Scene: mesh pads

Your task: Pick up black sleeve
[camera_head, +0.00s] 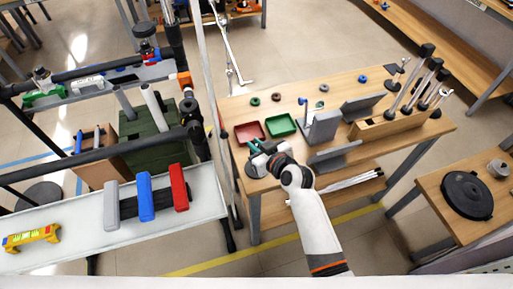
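My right arm reaches up from the bottom onto the wooden table (345,90). Its gripper (257,148) is at the table's front left, just in front of the red tray (248,131) and the green tray (281,125). The gripper is small here; whether its fingers are open or hold something is unclear. I cannot say for sure which thing is the black sleeve. Black cylindrical pieces top several rods, such as this black top (426,50), in a wooden block (385,127) at the table's right, well away from the gripper. My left gripper is out of view.
Grey brackets (322,128) stand right of the trays. Small rings (276,97) lie behind them. A white shelf (70,225) at left carries red, blue and grey blocks and a yellow level (31,237). A black disc (467,195) lies on the right table.

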